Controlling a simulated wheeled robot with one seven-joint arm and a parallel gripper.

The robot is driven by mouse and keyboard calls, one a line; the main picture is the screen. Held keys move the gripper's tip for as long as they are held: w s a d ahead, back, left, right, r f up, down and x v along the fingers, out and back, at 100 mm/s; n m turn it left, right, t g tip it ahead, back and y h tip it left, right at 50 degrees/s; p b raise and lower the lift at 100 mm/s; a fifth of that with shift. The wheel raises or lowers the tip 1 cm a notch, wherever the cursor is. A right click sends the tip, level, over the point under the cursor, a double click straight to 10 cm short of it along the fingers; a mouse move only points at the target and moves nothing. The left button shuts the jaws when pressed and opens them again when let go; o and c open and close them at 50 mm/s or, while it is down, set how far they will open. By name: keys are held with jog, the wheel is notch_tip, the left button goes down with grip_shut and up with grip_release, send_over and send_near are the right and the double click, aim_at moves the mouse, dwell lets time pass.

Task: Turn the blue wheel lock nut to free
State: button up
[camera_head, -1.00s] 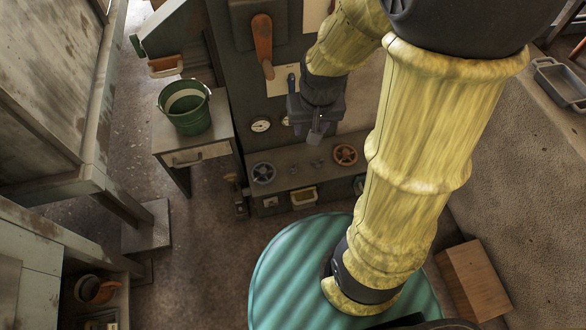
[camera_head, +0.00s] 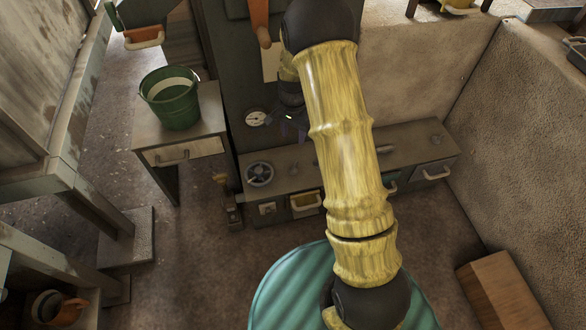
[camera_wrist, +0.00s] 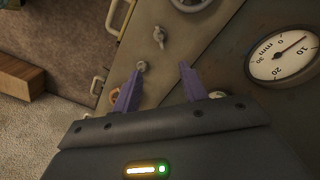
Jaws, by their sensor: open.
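The blue-grey wheel (camera_head: 259,174) sits at the left end of the low bench top. Its edge also shows at the top of the wrist view (camera_wrist: 187,4). A small wing-shaped nut (camera_wrist: 159,36) lies closest to it, and I take this for its lock nut; it shows small in the head view (camera_head: 295,168). A second small nut (camera_wrist: 141,66) is farther along, by my left fingertip. My gripper (camera_wrist: 162,67) is open and empty, with purple fingers apart above the bench top. In the head view my gripper (camera_head: 290,118) is partly hidden and dark.
A round gauge (camera_wrist: 282,52) is on the panel close to the right finger; it also shows in the head view (camera_head: 256,118). An orange-brown wheel (camera_wrist: 115,97) is partly behind the left finger. A green bucket (camera_head: 171,99) stands on a side table.

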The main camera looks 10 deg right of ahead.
aim_at(293, 169)
notch_tip(293, 169, down, 17)
jog(key=b, duration=0.8)
jog(key=shift+r, duration=0.1)
jog(key=shift+d+f, duration=0.15)
jog(key=shift+f, duration=0.15)
jog(key=shift+c, duration=0.2)
grip_shut()
